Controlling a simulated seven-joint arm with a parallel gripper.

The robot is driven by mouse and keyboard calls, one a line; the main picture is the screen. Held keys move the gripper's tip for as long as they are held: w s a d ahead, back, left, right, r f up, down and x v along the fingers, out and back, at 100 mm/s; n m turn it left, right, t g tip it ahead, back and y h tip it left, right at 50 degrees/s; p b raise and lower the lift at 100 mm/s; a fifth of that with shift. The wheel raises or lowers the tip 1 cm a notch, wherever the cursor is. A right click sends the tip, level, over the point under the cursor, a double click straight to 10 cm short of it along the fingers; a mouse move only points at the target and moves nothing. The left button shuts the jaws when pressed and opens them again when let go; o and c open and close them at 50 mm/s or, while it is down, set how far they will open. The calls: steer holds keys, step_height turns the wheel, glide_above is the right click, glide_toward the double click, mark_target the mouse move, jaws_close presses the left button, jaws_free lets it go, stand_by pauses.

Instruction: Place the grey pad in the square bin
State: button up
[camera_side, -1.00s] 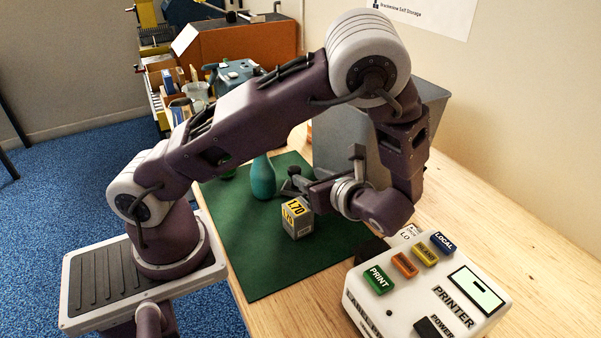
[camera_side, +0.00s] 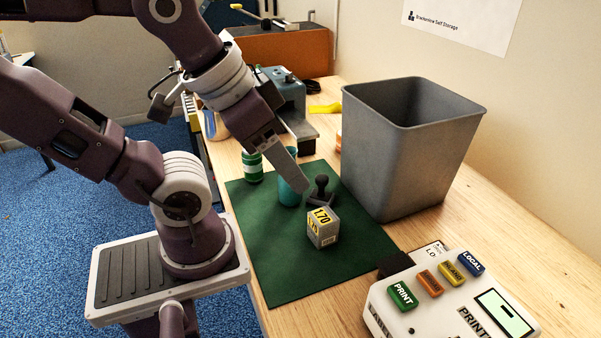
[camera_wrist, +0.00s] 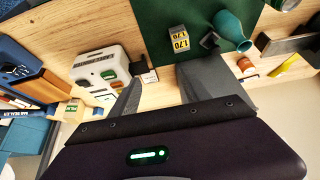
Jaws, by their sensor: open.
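A dark grey piece with a flat base and an upright knob (camera_side: 321,190) stands on the green mat (camera_side: 290,275); it looks the most like the grey pad, but I cannot be sure. It shows near the vase in the wrist view (camera_wrist: 210,40). The square bin (camera_side: 405,150) is a tall, open-topped grey bin on the table, right of the mat. My gripper (camera_side: 282,168) is open, above the mat's far part; one grey finger overlaps the teal vase in the side view. Its fingers frame the lower wrist view (camera_wrist: 160,82). Nothing shows held between them.
A grey box marked 170 (camera_side: 323,228) stands just in front of the knobbed piece. The teal vase (camera_side: 289,192) and a green-and-white can (camera_side: 252,168) stand behind it. A label printer (camera_side: 450,300) fills the front right. A blue-grey machine (camera_side: 283,90) stands at the back.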

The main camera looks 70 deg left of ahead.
steer(key=n+g+y, duration=0.2)
steer(key=n+g, duration=0.4)
steer(key=n, duration=1.2)
glide_above(322, 177)
steer(key=d, duration=0.2)
step_height(322, 177, down, 14)
steer(key=shift+w+f, duration=0.1)
steer(key=shift+f, duration=0.05)
steer(key=f, duration=0.2)
steer(key=a+f, duration=0.1)
steer(key=f, duration=0.1)
steer(key=a+f, duration=0.1)
steer(key=f, duration=0.1)
steer(key=shift+a+f, duration=0.1)
steer(key=shift+f, duration=0.2)
jaws_close()
